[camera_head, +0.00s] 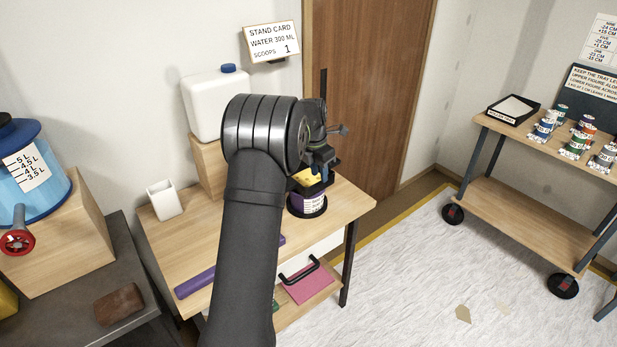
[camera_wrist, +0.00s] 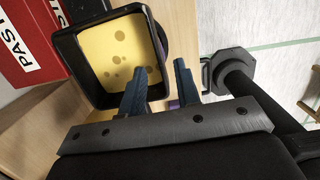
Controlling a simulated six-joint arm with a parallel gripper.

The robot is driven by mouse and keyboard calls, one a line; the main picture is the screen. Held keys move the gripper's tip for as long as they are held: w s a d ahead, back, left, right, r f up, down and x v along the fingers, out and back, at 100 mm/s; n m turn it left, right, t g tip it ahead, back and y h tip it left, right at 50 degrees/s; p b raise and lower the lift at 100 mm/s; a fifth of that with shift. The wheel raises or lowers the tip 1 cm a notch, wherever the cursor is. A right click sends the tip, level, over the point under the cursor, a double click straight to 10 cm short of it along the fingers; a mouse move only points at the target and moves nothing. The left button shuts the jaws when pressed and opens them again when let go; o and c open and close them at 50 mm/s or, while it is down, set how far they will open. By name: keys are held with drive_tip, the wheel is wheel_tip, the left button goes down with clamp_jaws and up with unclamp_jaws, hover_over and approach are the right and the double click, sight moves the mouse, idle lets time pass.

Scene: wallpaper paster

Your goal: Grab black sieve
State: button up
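A black, square-rimmed thing (camera_wrist: 152,22) with a yellow, spotted inside fills the upper left of the wrist view; it may be the black sieve, but I cannot tell for sure. In the head view its yellow part (camera_head: 309,176) shows just above a dark round jar with a purple label (camera_head: 307,204). My gripper (camera_wrist: 162,72) is open, its two blue-grey fingers apart. The left finger overlaps the near right corner of the square rim; the right finger is beyond the rim's right side. Whether they touch it is unclear. My arm hides much of the table.
A red box marked "PAST" (camera_wrist: 28,45) is close left of the square thing. A white jug (camera_head: 213,105) on a wooden block and a white cup (camera_head: 164,200) stand on the wooden table (camera_head: 345,197). A purple bar (camera_head: 196,282) lies in front. A dark octagonal part (camera_wrist: 230,68) is at right.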

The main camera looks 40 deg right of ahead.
drive_tip(key=f, duration=0.2)
drive_tip(key=d+f, duration=0.1)
drive_tip(key=f, duration=0.2)
drive_tip(key=shift+d, duration=0.1)
clamp_jaws()
drive_tip(key=shift+r, duration=0.15)
